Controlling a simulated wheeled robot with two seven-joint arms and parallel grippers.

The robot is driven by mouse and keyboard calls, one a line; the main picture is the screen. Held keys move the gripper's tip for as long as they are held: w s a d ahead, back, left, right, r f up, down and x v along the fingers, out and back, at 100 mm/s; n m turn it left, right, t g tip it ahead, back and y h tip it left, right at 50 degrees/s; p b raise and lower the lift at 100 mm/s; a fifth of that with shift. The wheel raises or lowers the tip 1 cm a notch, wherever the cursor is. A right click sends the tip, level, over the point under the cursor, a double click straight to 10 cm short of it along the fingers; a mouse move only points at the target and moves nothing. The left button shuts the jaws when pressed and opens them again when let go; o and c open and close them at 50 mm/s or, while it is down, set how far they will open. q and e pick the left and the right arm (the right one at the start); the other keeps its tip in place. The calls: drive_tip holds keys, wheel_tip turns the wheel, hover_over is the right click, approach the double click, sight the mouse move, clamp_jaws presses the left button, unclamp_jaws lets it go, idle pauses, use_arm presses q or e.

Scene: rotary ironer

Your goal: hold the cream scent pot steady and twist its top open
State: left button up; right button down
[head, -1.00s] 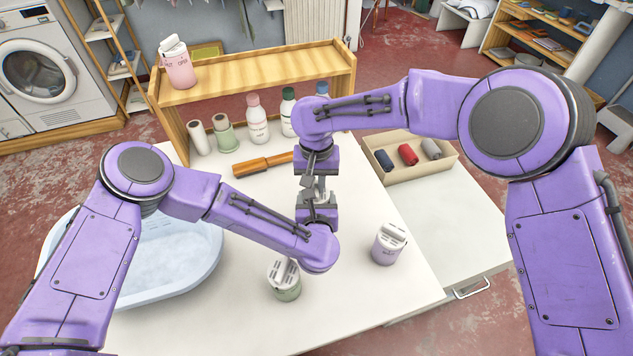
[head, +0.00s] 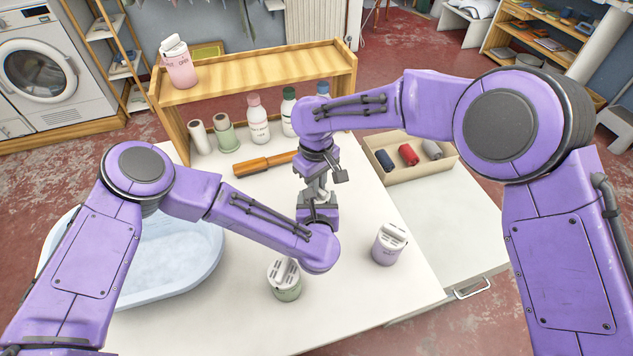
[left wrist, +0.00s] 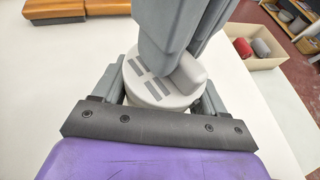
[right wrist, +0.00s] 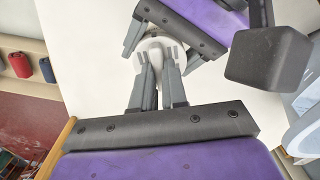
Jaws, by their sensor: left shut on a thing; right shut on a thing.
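The cream scent pot is mostly hidden between my grippers in the head view. Its pale round top, with dark slots and a raised ridge, shows in the left wrist view (left wrist: 146,82) and the right wrist view (right wrist: 153,46). My left gripper (left wrist: 160,97) is shut around the pot, one finger on each side, low over the table. My right gripper (head: 320,188) comes down from above. Its fingers (right wrist: 157,68) are shut on the top's ridge. The top appears seated on the pot; any gap under it is hidden.
A green pot (head: 285,280) and a lilac pot (head: 388,244) stand on the white table nearby. A pink pot (head: 179,65) is on the wooden shelf (head: 250,75). Bottles (head: 258,120), a wooden-handled tool (head: 262,164), a tray (head: 415,172) of rolls and a blue basin (head: 165,255) surround the workspace.

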idle(0.3)
drive_tip(key=c, duration=1.1)
unclamp_jaws()
drive_tip(key=shift+c, duration=0.2)
wheel_tip(320, 180, up, 12)
